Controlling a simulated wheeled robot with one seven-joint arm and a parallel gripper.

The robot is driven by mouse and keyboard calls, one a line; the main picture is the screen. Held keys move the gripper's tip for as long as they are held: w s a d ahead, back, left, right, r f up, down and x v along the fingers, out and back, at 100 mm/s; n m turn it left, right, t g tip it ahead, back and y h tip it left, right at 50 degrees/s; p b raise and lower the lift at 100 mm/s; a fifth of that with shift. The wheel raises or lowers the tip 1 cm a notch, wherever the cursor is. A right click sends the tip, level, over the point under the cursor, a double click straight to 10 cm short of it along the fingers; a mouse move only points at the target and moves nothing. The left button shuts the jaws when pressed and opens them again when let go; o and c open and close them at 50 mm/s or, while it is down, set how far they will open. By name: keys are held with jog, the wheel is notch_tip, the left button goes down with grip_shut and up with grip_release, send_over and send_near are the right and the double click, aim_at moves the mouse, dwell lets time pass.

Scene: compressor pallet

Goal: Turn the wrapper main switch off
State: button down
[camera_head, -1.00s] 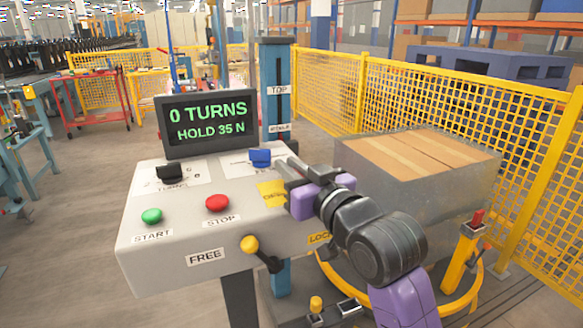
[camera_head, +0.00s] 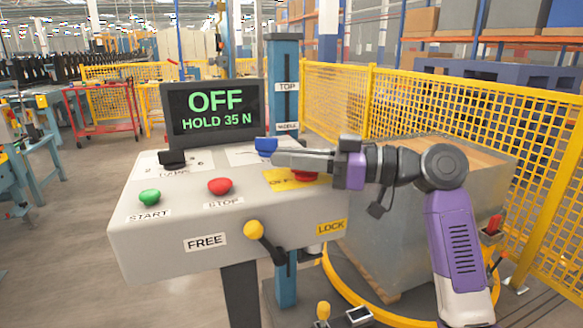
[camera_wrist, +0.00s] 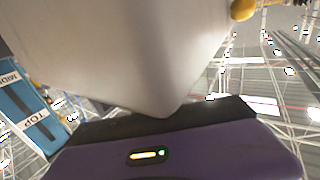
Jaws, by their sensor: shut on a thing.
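The wrapper's console (camera_head: 150,240) stands in front of me. Its dark display (camera_head: 212,110) reads OFF and HOLD 35 N. The red main switch (camera_head: 305,177) sits on a yellow plate (camera_head: 282,182) at the console's right side, partly hidden under my fingers. The wrist view shows mostly the pale console (camera_wrist: 130,50) and my purple gripper body.
A black knob (camera_head: 171,158), green START button (camera_head: 149,197) and red STOP button (camera_head: 219,186) are on the panel. A yellow-knobbed lever (camera_head: 254,229) is on the front, between FREE and LOCK labels. A wrapped pallet load (camera_head: 370,235) and yellow fence (camera_head: 470,110) stand right.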

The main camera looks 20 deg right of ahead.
jog(key=n+g+y, duration=0.1)
jog(key=g, duration=0.1)
jog(key=n+g, duration=0.2)
jog(key=s+n+g+y, duration=0.1)
jog(key=g, duration=0.1)
jog(key=shift+a+y, duration=0.2)
jog(key=shift+y, duration=0.1)
jog(key=shift+s+f+n+g, duration=0.1)
jog(key=shift+s+n+g, duration=0.05)
jog(key=shift+n+g, duration=0.65)
jog(key=shift+s+n+g, duration=0.15)
jog(key=shift+n+g, duration=0.35)
jog(key=shift+g, duration=0.6)
jog(key=c, duration=1.4)
grip_release()
jog(key=shift+a, duration=0.1)
jog(key=shift+c, duration=0.2)
jog(key=shift+d, duration=0.4)
jog(key=d, duration=0.7)
jog(key=shift+p, duration=0.35)
